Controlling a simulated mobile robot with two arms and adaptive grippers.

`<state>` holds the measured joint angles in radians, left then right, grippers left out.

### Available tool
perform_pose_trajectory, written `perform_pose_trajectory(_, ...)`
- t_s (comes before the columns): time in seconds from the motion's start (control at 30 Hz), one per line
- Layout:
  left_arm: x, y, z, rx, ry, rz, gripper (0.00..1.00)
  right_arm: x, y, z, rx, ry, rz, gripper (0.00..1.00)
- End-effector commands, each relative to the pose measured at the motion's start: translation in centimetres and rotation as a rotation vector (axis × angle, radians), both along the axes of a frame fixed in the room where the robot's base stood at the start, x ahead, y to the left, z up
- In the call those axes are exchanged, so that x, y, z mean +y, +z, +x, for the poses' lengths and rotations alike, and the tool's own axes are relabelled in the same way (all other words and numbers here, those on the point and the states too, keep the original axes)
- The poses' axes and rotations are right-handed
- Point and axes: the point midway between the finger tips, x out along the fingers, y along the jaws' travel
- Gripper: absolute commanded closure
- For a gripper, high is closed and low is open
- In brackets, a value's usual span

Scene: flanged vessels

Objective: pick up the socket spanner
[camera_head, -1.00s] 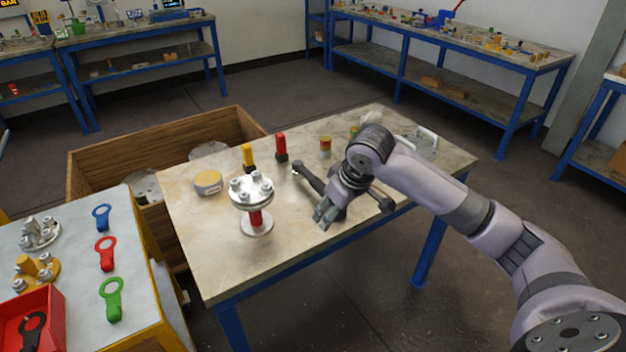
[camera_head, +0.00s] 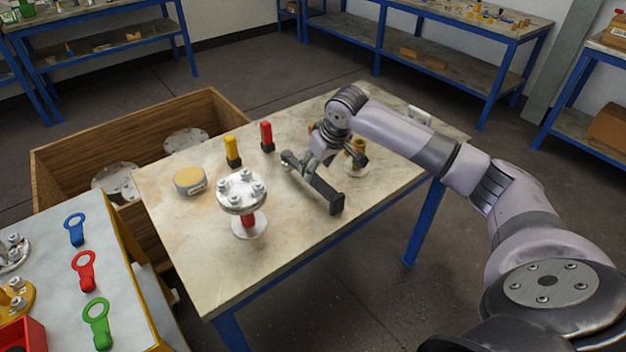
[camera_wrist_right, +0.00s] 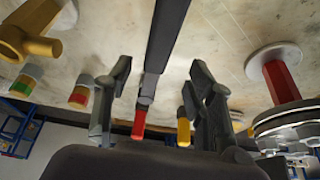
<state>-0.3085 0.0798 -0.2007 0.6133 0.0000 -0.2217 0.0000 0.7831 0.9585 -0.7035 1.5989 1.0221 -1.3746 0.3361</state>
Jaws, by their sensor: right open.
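The socket spanner (camera_head: 326,193) is a long dark bar lying on the stone-topped table, right of the flanged vessel (camera_head: 242,192). In the right wrist view the spanner (camera_wrist_right: 166,35) runs between the two spread fingers of my right gripper (camera_wrist_right: 160,72), with a gap on each side. I cannot tell how high the fingertips are above the tabletop. My left gripper is not in view.
Yellow (camera_head: 232,150) and red (camera_head: 266,136) handled tools stand behind the spanner. A round yellow-topped tin (camera_head: 189,180) is at the left. A brass fitting (camera_wrist_right: 28,35) is close to the gripper. The table's front right area is clear.

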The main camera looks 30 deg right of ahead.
Motion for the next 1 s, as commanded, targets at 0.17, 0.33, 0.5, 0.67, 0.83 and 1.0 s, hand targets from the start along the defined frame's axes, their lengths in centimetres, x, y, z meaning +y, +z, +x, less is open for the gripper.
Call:
perform_pose_trajectory(0.17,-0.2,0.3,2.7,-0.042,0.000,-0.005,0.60,0.0,-1.1,0.4,0.001,0.000,-0.001,0.50)
perform_pose_trajectory(0.33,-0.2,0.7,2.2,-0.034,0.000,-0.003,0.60,-0.1,-3.1,1.0,0.004,0.000,0.000,0.50)
perform_pose_trajectory(0.5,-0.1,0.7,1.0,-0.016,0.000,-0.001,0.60,-0.1,-5.3,1.9,0.001,-0.001,0.000,0.50)
perform_pose_trajectory(0.67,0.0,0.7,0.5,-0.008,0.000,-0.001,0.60,-0.2,-5.9,2.2,-0.001,0.001,-0.001,0.50)
perform_pose_trajectory(0.83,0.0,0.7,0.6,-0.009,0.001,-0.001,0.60,-0.2,-5.9,2.2,-0.001,0.001,-0.001,0.51)
perform_pose_trajectory(1.0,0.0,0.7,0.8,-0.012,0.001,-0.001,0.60,-0.2,-5.8,2.2,-0.001,0.001,-0.001,0.63)
